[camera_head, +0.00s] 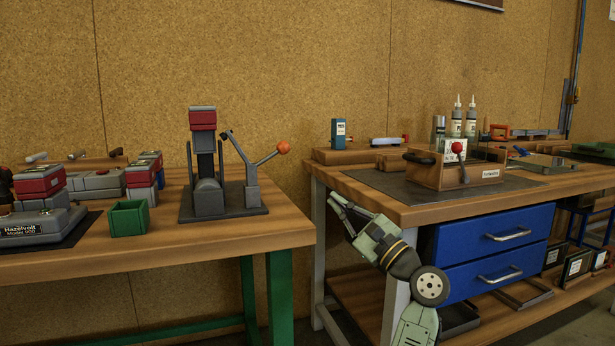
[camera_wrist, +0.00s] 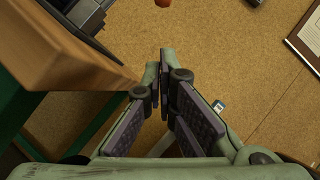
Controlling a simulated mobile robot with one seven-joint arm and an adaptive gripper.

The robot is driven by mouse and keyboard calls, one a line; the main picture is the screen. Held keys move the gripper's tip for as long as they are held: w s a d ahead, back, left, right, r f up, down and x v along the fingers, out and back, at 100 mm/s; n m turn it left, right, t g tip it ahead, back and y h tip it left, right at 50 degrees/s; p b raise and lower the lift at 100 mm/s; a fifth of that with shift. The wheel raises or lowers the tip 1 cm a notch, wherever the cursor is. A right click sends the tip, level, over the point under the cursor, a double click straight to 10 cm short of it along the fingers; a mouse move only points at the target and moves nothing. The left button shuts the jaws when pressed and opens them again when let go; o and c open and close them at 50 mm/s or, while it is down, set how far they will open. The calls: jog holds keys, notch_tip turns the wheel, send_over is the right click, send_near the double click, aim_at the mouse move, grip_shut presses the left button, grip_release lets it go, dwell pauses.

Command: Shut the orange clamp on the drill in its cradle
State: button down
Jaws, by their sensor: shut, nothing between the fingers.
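The drill (camera_head: 205,160) stands in its cradle on a dark base plate (camera_head: 240,211) on the left bench, with a red and grey block at the top and a dark rounded body below. The clamp (camera_head: 252,172) is a grey linkage right of the drill; its lever ends in an orange ball (camera_head: 283,147). The lever slants up to the right, and the other arm tilts up, apart from the drill. My gripper (camera_head: 338,203) is shut and empty, right of and lower than the ball, in front of the gap between benches. The wrist view shows its fingers (camera_wrist: 161,75) and the ball (camera_wrist: 162,3) at the top edge.
The left bench's wooden edge (camera_wrist: 65,45) is close at left in the wrist view. A green bin (camera_head: 128,218) and red-grey tool blocks stand left of the cradle. The right bench (camera_head: 400,210), with blue drawers (camera_head: 495,240), is behind my arm.

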jog(key=shift+s+a+r+x, duration=0.2)
jog(key=shift+s+r+x, duration=0.15)
jog(key=shift+x, duration=1.75)
jog(key=shift+s+a+r+x, duration=0.2)
jog(key=shift+s+x, duration=0.15)
jog(key=shift+x, duration=1.75)
jog(key=shift+s+a+r+x, duration=0.15)
jog(key=shift+s+r+x, duration=0.15)
jog(key=shift+x, duration=1.85)
jog(key=shift+r+p, duration=0.2)
jog(key=shift+p, duration=0.2)
jog(key=shift+r+n+p, duration=0.25)
jog(key=shift+n+p, duration=0.1)
jog(key=shift+n, duration=0.15)
jog(key=shift+r+n+g+p, duration=0.3)
jog(key=shift+n+g+p, duration=0.15)
jog(key=shift+g, duration=0.15)
jog(key=s+a+r+n+g+h+p, duration=0.1)
jog(key=a+r+n+g+h+p, duration=0.1)
jog(key=a+r+n+g+p, duration=0.3)
jog(key=shift+s+r+n+h+p, duration=0.35)
jog(key=shift+r+n+p, duration=1.2)
jog(key=shift+n+p, duration=2.25)
jog(key=shift+m+p, duration=0.85)
jog(key=shift+p, duration=0.05)
